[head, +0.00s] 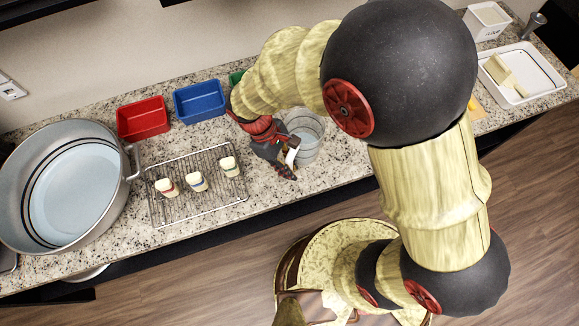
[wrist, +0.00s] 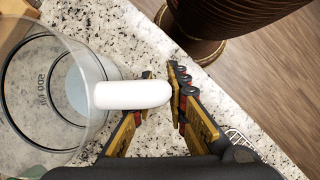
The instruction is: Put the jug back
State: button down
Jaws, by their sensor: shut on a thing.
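The jug (head: 309,126) is a clear container with a white handle, standing on the granite counter in the head view. In the wrist view the jug (wrist: 98,125) fills the left side, with a "500 ml" mark on it, and its white handle (wrist: 130,94) reaches between my fingers. My gripper (head: 288,163) is at the jug's left front side in the head view. In the wrist view my gripper (wrist: 160,98) is shut on the handle. I cannot tell whether the jug's base touches the counter.
A wire rack (head: 199,184) with three small cups stands left of my gripper, beside a large stockpot (head: 127,160). Red (head: 143,119) and blue (head: 200,101) bins and a partly hidden green bin (head: 236,78) line the back. A white tray (head: 541,84) is far right.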

jog(key=c, duration=1.7)
grip_release()
jog(key=shift+c, duration=0.2)
jog(key=p+v, duration=0.3)
jog(key=v, duration=0.9)
jog(key=s+d+r+m+t+y, duration=0.2)
jog(key=d+r+m, duration=0.4)
jog(key=d+r, duration=0.3)
jog(key=s+d+r+m+t+y, duration=0.2)
jog(key=d+r+m+t, duration=0.3)
jog(key=d+r, duration=0.5)
jog(key=shift+s+d+m+t, duration=0.4)
jog(key=shift+s+d+m, duration=0.2)
jog(key=shift+s+d, duration=0.35)
jog(key=shift+w, duration=0.1)
